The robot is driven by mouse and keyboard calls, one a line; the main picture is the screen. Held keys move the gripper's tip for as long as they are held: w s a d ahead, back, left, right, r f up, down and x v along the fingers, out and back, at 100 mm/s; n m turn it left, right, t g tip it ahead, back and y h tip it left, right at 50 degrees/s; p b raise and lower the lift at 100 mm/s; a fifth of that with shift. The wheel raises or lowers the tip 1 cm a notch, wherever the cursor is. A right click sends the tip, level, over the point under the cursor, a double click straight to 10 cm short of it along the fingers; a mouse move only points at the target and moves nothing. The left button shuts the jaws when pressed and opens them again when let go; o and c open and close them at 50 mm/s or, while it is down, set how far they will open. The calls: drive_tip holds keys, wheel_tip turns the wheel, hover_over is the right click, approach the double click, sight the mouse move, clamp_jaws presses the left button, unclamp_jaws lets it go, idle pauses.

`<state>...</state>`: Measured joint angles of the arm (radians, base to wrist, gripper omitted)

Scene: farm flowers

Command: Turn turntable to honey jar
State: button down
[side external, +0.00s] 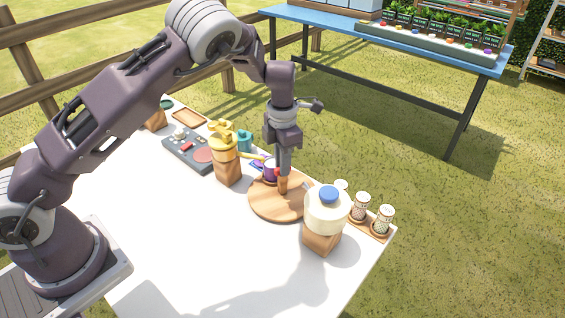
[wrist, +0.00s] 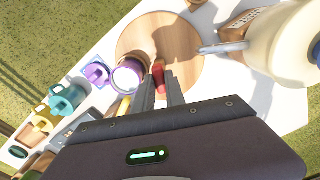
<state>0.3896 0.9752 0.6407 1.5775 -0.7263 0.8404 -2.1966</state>
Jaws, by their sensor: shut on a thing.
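The turntable (side external: 262,208) is a round wooden disc on the white table; the wrist view shows its bare top (wrist: 180,35). A small red-orange peg-like piece (side external: 283,187) stands on it, also in the wrist view (wrist: 158,74). My gripper (side external: 283,174) points down over the disc with its fingers shut on this piece; the fingers also show in the wrist view (wrist: 160,88). A purple-and-white jar (side external: 270,172) stands beside the fingers at the disc's edge, and it shows in the wrist view (wrist: 130,76). I cannot tell which jar holds honey.
A cream jug with a blue lid (side external: 327,212) stands on a wooden block close to the disc's right. Small patterned jars (side external: 361,203) stand on a tray behind it. A yellow pitcher (side external: 222,142) and a teal cup (side external: 244,141) stand left. The table's front is clear.

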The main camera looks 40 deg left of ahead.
drive_tip(key=shift+w+r+n, duration=0.1)
drive_tip(key=shift+n, duration=2.3)
drive_tip(key=c, duration=1.4)
unclamp_jaws()
wheel_tip(320, 180, up, 6)
drive_tip(key=shift+r, duration=0.5)
